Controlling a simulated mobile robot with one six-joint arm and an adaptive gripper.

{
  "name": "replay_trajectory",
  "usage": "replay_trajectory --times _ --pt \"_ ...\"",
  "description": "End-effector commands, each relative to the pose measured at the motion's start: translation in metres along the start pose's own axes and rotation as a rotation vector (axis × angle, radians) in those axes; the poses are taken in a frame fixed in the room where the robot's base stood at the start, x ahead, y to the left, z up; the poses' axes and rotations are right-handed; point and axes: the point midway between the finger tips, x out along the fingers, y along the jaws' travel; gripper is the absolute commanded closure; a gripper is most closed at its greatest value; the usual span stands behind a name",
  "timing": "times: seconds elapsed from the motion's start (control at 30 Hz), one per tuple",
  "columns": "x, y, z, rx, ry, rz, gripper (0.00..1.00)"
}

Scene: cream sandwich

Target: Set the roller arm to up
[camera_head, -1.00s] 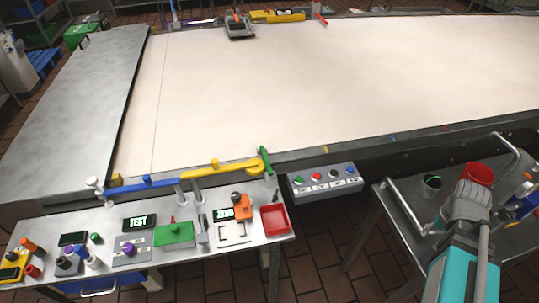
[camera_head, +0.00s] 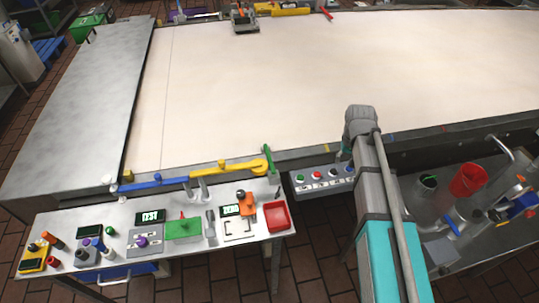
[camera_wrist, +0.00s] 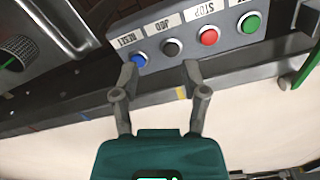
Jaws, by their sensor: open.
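A blue arm (camera_head: 150,184) and a yellow arm (camera_head: 225,169) lie end to end, nearly level, along the near edge of the belt table. A green upright piece (camera_head: 268,158) stands at the yellow arm's right end; part of a green piece (camera_wrist: 301,76) also shows at the right of the wrist view. I cannot tell which of these is the roller arm. My gripper (camera_wrist: 160,72) is open and empty, its fingers close to the blue button end of the button box (camera_wrist: 187,38). In the head view my arm mostly hides the gripper.
The button box (camera_head: 322,182) hangs at the table's near edge with several buttons. A side table (camera_head: 255,232) with tools and a red tray (camera_head: 277,216) stands at the left. A red cup (camera_head: 468,180) stands on the right cart. The belt surface (camera_head: 300,85) is broad and clear.

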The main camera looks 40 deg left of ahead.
Motion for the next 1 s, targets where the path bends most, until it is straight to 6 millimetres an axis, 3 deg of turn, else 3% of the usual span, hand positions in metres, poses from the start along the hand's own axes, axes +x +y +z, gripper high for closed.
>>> replay_trajectory --times 0.03,0.3,0.6,0.8,1.0 --pt "-0.008 -0.020 -0.012 -0.028 0.000 0.000 0.43" --pt "-0.026 -0.117 -0.042 -0.155 0.000 0.000 0.43" --pt "-0.044 -0.222 -0.057 -0.281 0.000 0.000 0.43" --pt "-0.048 -0.256 -0.057 -0.321 0.000 0.000 0.43" --pt "-0.048 -0.260 -0.056 -0.326 0.000 0.000 0.43"
